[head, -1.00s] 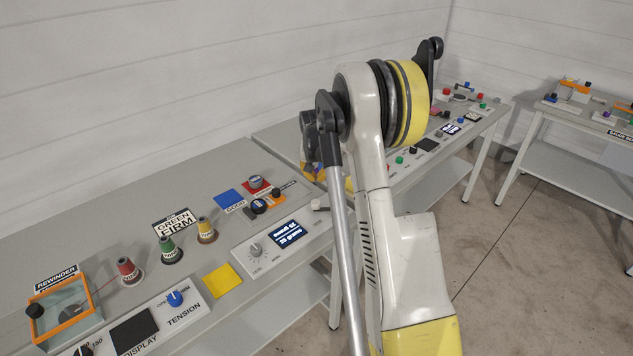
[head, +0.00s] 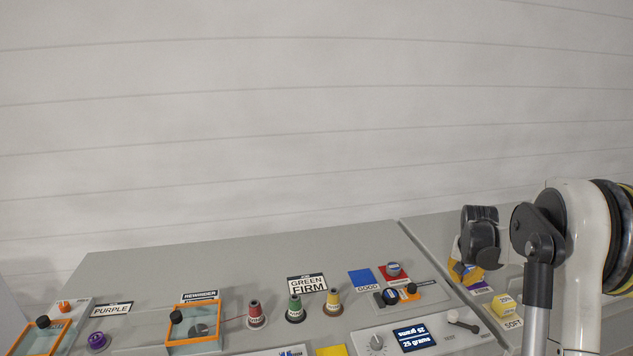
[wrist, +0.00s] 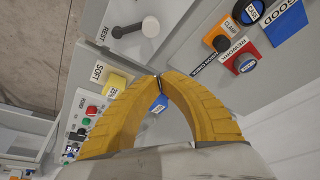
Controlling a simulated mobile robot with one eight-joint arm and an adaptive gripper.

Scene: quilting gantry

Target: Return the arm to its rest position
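My gripper (head: 466,272) hangs over the right part of the bench in the head view, with my arm folded at the right edge. In the wrist view its two yellow fingers (wrist: 159,80) curve together and their tips meet. It is shut, and nothing shows between the tips. A yellow block (head: 504,306) marked SOFT sits just right of the gripper in the head view; it also shows beyond the fingers in the wrist view (wrist: 117,84).
A white wall stands behind. The bench's back strip is bare.

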